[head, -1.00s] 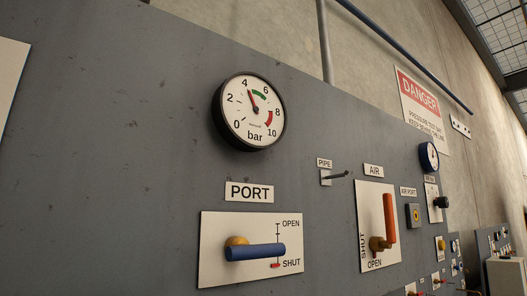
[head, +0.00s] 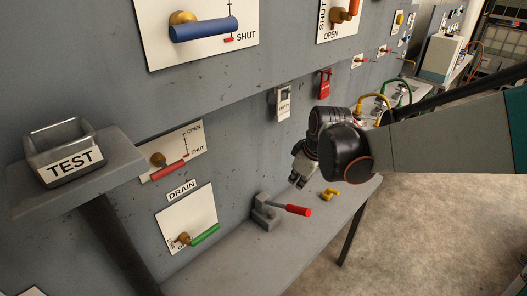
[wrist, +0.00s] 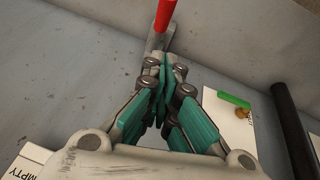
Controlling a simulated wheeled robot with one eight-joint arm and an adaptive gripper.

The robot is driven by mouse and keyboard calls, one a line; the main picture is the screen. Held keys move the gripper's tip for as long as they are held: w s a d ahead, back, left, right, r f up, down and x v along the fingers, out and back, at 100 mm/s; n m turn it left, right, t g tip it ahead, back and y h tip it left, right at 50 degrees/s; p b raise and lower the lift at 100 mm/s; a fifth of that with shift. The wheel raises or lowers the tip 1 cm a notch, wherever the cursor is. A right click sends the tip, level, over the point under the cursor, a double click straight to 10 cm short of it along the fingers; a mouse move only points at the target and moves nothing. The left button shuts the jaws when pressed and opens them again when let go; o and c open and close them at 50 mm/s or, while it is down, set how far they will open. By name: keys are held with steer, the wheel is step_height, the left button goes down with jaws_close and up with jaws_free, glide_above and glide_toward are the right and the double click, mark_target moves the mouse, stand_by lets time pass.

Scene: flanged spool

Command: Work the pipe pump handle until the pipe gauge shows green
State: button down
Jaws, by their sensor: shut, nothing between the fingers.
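The pump (head: 268,212) is a grey block with a lever handle on the low ledge against the panel. Its handle has a red grip (head: 297,210) that points right. My gripper (head: 299,181) is shut and empty, above and just behind the red grip in the head view. In the wrist view the red grip (wrist: 164,14) and its grey lever show just beyond the shut fingertips (wrist: 164,62). They look close, but I cannot tell whether they touch. The gauge is out of view now.
A yellow fitting (head: 330,194) lies on the ledge (head: 240,262) right of the pump. Valve plates with a red lever (head: 170,170) and a green DRAIN lever (head: 205,234) are on the panel at left. A TEST tray (head: 62,135) juts out on a shelf. Tags hang above.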

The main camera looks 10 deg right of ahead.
steer(key=shift+w+a+r, duration=0.3)
steer(key=shift+a+r, duration=0.2)
steer(key=shift+r, duration=0.25)
steer(key=b, duration=0.2)
glide_above(289, 206)
steer(key=s+a, duration=0.1)
step_height(289, 206, down, 9)
steer(key=f, duration=0.1)
steer(key=d+f, duration=0.1)
steer(key=s+f, duration=0.1)
steer(key=f, duration=0.1)
steer(key=shift+d, duration=0.2)
